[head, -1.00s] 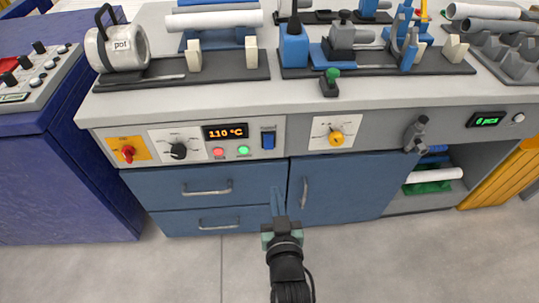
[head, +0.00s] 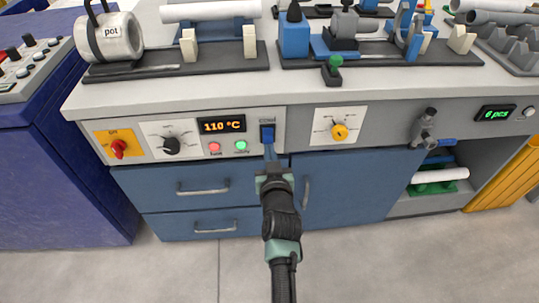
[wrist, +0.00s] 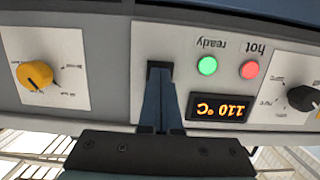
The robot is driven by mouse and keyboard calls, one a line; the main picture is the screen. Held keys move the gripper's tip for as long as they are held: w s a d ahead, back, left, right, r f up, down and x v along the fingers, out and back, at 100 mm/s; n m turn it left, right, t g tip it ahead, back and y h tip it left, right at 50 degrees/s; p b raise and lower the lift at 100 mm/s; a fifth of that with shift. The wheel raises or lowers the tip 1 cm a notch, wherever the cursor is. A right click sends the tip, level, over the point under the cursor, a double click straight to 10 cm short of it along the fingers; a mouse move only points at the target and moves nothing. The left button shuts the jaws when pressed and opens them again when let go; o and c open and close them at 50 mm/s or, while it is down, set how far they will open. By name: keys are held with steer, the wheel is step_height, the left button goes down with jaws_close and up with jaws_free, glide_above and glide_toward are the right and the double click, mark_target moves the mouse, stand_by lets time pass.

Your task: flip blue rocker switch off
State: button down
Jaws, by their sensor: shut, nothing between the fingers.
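The blue rocker switch (head: 267,134) sits on the light panel of the bench front, just right of the orange 110 °C display (head: 221,125). My gripper (head: 269,152) is shut and empty, with its blue fingers pointing up at the switch from below. In the wrist view, which is upside down, the fingertips (wrist: 160,72) lie over the switch and hide most of it. I cannot tell whether they touch it or which way the rocker is tilted.
Left of the switch are a green lamp (head: 241,146), a red lamp (head: 214,147), a black knob (head: 171,146) and a red knob (head: 119,147). A yellow knob (head: 340,132) is on the right. Drawer handles (head: 203,188) stick out below. Floor in front is clear.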

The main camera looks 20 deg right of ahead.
steer(key=shift+w, duration=0.25)
steer(key=shift+f, duration=0.1)
